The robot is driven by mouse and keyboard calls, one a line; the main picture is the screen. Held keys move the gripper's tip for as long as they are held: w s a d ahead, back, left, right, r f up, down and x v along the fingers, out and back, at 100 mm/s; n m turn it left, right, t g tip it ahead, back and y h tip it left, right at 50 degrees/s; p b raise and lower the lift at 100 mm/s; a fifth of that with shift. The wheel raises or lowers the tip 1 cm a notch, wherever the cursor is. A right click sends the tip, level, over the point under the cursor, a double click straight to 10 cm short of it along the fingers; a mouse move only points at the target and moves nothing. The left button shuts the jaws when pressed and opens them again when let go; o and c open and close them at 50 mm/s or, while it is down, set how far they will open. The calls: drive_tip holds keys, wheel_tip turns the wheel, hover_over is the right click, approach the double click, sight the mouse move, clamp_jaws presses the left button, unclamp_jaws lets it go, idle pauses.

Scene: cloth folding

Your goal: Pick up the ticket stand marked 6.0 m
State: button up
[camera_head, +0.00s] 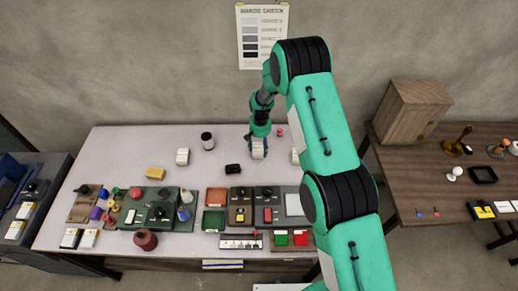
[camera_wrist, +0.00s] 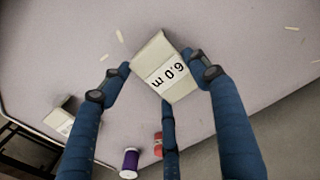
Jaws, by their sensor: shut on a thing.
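The ticket stand marked 6.0 m (camera_wrist: 165,67) is a pale, boxy block with a white label. In the wrist view its black text appears upside down. My gripper (camera_wrist: 166,82) is shut on it, with blue fingers around its sides. In the head view my gripper (camera_head: 258,141) is at the back middle of the pale table, with the pale stand (camera_head: 258,152) between its fingers. I cannot tell whether the stand touches the table.
Another pale stand (camera_head: 182,156), a black-topped jar (camera_head: 207,141) and a black block (camera_head: 233,169) are to the left. A purple spool (camera_wrist: 130,162) and a red item (camera_wrist: 158,145) are nearby. Trays and control boxes (camera_head: 240,207) fill the front. A wooden table (camera_head: 400,180) stands right.

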sight(260, 149)
drive_tip(key=shift+r, duration=0.2)
drive_tip(key=shift+r, duration=0.5)
drive_tip(key=shift+s+r, duration=0.15)
drive_tip(key=shift+r, duration=0.45)
drive_tip(key=shift+s+r, duration=0.15)
drive_tip(key=shift+r, duration=0.4)
drive_tip(key=s+d, duration=0.1)
drive_tip(key=s, duration=0.4)
drive_tip(key=s+d+r, duration=0.1)
drive_tip(key=s, duration=0.4)
drive_tip(key=s+d, duration=0.1)
drive_tip(key=s, duration=0.4)
drive_tip(key=shift+d+r, duration=0.15)
drive_tip(key=shift+d, duration=0.2)
drive_tip(key=shift+d, duration=0.1)
